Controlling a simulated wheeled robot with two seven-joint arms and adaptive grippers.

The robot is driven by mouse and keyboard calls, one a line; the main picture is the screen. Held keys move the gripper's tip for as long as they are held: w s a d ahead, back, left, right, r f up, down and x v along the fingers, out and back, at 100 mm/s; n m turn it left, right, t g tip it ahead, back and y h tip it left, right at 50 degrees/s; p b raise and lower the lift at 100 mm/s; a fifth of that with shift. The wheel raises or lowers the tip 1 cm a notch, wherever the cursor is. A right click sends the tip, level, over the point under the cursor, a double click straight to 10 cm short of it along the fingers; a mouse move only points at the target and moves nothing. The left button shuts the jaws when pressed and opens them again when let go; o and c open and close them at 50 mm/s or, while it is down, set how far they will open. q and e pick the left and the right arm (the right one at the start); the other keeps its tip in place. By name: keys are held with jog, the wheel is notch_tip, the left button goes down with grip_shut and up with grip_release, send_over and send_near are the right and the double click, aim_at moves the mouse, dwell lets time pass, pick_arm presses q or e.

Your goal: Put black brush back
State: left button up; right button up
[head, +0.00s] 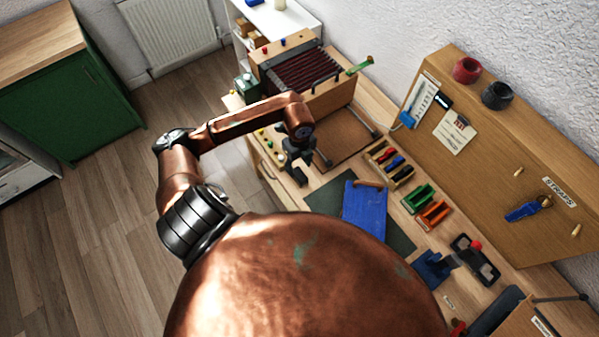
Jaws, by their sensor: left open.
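I cannot single out a black brush with certainty at this size. My left gripper (310,168) is dark, open and seemingly empty. It hangs over the front left of the bench, left of the holder and near the brown board area. My left arm reaches in from the left. My right gripper is not in view.
A blue pad (364,212) lies on a dark green mat (400,240). Green (418,198) and orange (434,214) trays stand to its right. A pegboard (490,160) rises behind the bench.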

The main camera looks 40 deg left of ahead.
aim_at(299, 174)
pick_arm(q)
jog(key=shift+r, duration=1.95)
